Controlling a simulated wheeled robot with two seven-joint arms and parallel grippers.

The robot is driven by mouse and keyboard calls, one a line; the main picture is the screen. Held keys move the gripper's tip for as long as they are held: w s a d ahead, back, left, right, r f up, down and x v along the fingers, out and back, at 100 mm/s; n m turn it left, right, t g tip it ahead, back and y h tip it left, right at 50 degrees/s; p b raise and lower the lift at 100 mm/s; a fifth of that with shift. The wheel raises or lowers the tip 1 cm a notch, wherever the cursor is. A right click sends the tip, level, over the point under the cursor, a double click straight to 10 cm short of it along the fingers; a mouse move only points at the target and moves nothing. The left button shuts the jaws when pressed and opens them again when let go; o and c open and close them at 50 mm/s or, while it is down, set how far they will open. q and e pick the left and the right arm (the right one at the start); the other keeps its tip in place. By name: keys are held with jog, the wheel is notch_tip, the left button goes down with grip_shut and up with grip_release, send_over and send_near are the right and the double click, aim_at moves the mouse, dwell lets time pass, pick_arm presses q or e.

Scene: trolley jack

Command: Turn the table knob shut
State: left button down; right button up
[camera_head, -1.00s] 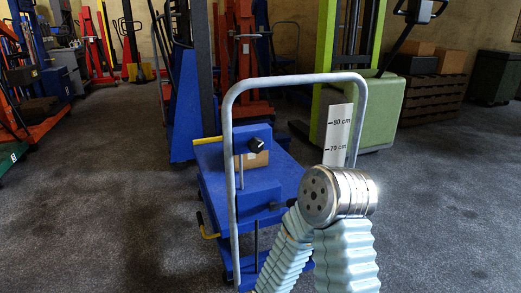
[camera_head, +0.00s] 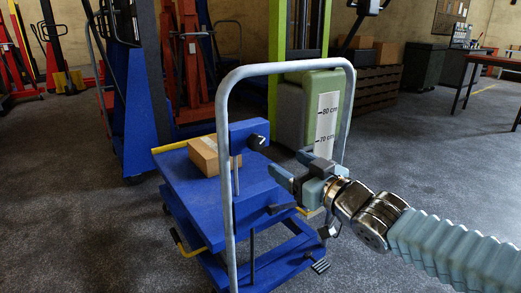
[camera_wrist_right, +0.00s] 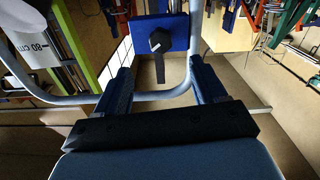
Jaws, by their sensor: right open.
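The black knob (camera_head: 256,142) sits on an upright blue panel (camera_head: 240,132) at the handle end of the blue lift table (camera_head: 190,180). In the right wrist view the knob (camera_wrist_right: 160,41) is near the top centre, with a pale mark on its face. My right gripper (camera_head: 290,167) is open and empty, in front of the panel and lower right of the knob in the head view. In the wrist view its two fingers (camera_wrist_right: 160,68) stand apart, the knob beyond and between them, not touched. My left gripper is not in view.
A grey tubular handle (camera_head: 228,190) arches around the panel, close to my gripper. A dark lever (camera_head: 282,208) sticks out below the panel. A cardboard box (camera_head: 208,155) lies on the table top. A scale label (camera_head: 327,122) stands behind the handle.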

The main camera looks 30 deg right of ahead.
aim_at(259, 147)
jog(key=w, duration=0.3)
jog(key=w+b, duration=0.1)
jog(key=w, duration=0.3)
jog(key=w+a, duration=0.1)
jog(key=w, duration=0.3)
jog(key=shift+w, duration=0.25)
jog(key=c, duration=1.1)
jog(key=shift+o, duration=0.2)
jog(key=shift+f+b, duration=0.1)
jog(key=shift+b, duration=0.2)
